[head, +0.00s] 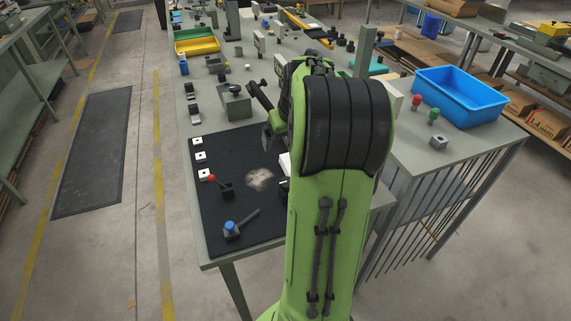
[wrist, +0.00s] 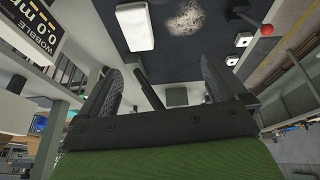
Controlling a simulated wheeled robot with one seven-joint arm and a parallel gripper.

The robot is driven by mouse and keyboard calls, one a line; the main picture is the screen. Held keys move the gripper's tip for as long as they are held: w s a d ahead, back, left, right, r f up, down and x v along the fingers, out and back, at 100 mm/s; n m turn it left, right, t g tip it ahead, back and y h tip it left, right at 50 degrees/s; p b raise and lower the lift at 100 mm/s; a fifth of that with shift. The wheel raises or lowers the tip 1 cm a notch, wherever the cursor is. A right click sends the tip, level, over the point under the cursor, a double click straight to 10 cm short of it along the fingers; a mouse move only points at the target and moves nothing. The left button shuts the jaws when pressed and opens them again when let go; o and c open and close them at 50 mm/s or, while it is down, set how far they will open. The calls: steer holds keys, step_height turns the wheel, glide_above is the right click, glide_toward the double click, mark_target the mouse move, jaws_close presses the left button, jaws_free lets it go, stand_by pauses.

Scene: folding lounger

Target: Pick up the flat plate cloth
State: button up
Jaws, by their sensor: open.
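The flat plate cloth appears to be a small, pale, mottled patch (head: 260,179) lying flat on the black mat (head: 240,203). It also shows at the top of the wrist view (wrist: 186,18), beyond the fingers. My gripper (wrist: 158,70) is open, with nothing between its two dark fingers. In the head view my gripper is partly hidden by my green arm, on the far side of the cloth and apart from it. A white block (wrist: 135,27) lies beside the cloth; in the head view my arm hides most of it.
A red-knobbed lever (head: 212,178) and a blue-knobbed fixture (head: 230,227) stand on the mat left of and in front of the cloth. Several white square pieces (head: 200,156) line its left edge. A grey block (head: 236,103) stands behind. A blue bin (head: 461,98) is right.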

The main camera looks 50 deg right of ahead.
steer(key=s+d+f, duration=0.2)
steer(key=d+f, duration=0.1)
steer(key=d, duration=0.3)
steer(key=b, duration=0.2)
glide_toward(284, 161)
steer(key=shift+m, duration=0.4)
steer(key=s+d+f, duration=0.2)
steer(key=shift+s+f, duration=0.15)
steer(key=shift+f, duration=0.25)
steer(key=b+x, duration=0.1)
steer(key=x, duration=0.5)
steer(key=shift+a, duration=0.1)
steer(key=shift+f, duration=0.2)
steer(key=c, duration=1.1)
steer(key=shift+o, duration=0.2)
steer(key=shift+r, duration=0.1)
